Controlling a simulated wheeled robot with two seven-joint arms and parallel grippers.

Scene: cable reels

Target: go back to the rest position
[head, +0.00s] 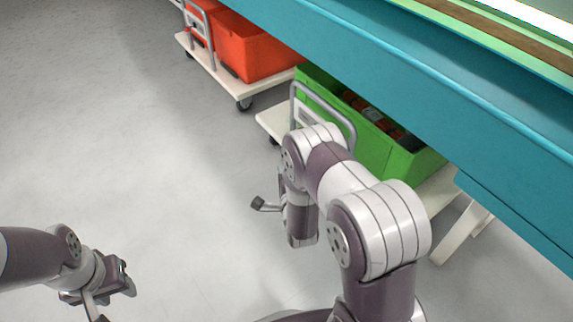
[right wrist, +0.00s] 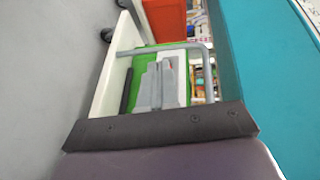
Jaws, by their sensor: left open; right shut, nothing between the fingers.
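My left gripper (head: 124,280) is at the lower left of the head view, low over bare floor, open and empty. My right arm is bent in the middle of the head view, with its wrist hanging down beside the green crate's trolley. In that view the right fingers are hard to make out. In the right wrist view my right gripper (right wrist: 158,82) shows as grey fingers, shut with nothing between them, in front of the green crate and the trolley handle.
A green crate (head: 376,150) with items inside stands on a white trolley (head: 270,122) with a grey handle. An orange crate (head: 246,50) stands on another trolley behind it. A blue-edged table (head: 430,85) runs along the right. The grey floor (head: 130,140) at left is clear.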

